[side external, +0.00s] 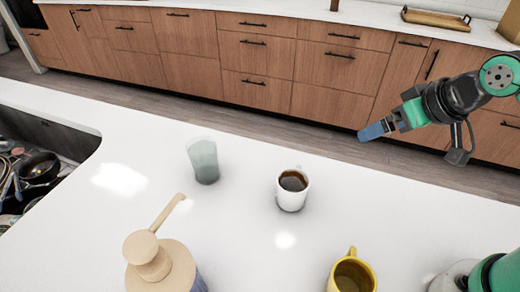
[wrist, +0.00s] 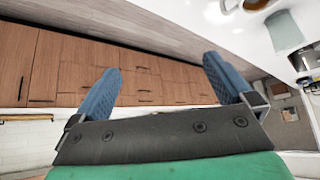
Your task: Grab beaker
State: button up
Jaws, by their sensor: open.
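The beaker (side external: 204,162) is a translucent grey-green cup. It stands upright on the white counter, left of the middle in the side view. It also shows near the upper right edge of the wrist view (wrist: 284,32). My gripper (side external: 372,131) is in the air on the right of the side view, well away from the beaker. Its two blue fingers stand wide apart in the wrist view (wrist: 161,66), with nothing between them.
A white mug (side external: 290,198) with dark liquid stands between the beaker and my gripper in the side view. A yellow mug (side external: 352,276) and a beige pump bottle (side external: 160,265) are nearer the camera. A sink with pans (side external: 40,168) is at left.

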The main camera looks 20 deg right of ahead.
jog(key=w+a+m+y, duration=0.3)
jog(key=w+a+m, duration=0.3)
jog(key=m+g+y, duration=0.3)
jog(key=m+y, duration=0.7)
jog(key=m, duration=0.5)
send_near(189, 149)
jog(key=a+f, duration=0.1)
jog(key=a, duration=0.1)
jog(key=shift+w+x, duration=0.2)
jog(key=shift+x, duration=2.5)
jog(key=shift+d+f, duration=0.1)
jog(key=c, duration=1.2)
jog(key=shift+r, duration=0.25)
jog(key=shift+r, duration=9.65)
